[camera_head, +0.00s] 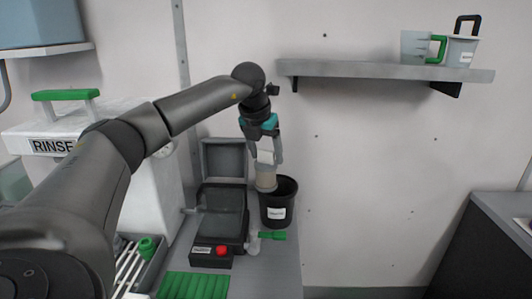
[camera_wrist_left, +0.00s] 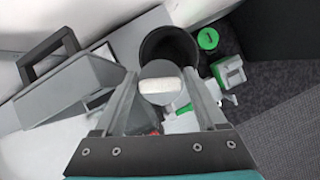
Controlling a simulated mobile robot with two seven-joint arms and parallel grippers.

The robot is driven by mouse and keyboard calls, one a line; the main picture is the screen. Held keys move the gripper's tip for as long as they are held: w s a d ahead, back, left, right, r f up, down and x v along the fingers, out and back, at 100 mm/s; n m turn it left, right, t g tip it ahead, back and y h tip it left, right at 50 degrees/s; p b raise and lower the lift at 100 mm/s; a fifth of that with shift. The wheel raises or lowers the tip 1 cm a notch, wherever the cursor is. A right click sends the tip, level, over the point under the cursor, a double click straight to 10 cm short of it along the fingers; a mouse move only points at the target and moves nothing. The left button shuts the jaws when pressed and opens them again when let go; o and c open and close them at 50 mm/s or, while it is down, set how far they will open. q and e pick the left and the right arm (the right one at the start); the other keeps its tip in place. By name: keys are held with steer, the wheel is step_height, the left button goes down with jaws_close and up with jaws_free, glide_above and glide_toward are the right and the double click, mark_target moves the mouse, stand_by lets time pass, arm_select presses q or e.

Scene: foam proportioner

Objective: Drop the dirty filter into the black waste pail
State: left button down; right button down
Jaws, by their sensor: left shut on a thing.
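The dirty filter (camera_head: 266,180) is a beige cylinder hanging below my left gripper (camera_head: 266,160), which is shut on it. In the left wrist view the filter (camera_wrist_left: 160,88) shows end-on, pale on top, between the two fingers (camera_wrist_left: 162,92). The black waste pail (camera_head: 279,212) has a white label and stands on the bench. In the head view the filter overlaps the left part of the pail's opening. In the wrist view it overlaps the near edge of the pail (camera_wrist_left: 168,34). Its exact height over the rim cannot be told. My right gripper is not in view.
A dark grey device with a red knob (camera_head: 222,251) and a raised lid (camera_head: 225,158) stands left of the pail. A green-handled valve (camera_head: 272,236) sits in front of the pail. A white RINSE box (camera_head: 50,142) is at left. A wall shelf (camera_head: 380,70) holds jugs.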

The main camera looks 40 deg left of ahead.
mark_target(261, 166)
arm_select(q)
steer(key=shift+f, duration=0.55)
jaws_free()
steer(key=p+v, duration=0.2)
steer(key=v, duration=1.1)
steer(key=shift+w+r, duration=0.15)
steer(key=shift+w, duration=0.1)
steer(key=shift+a, duration=0.1)
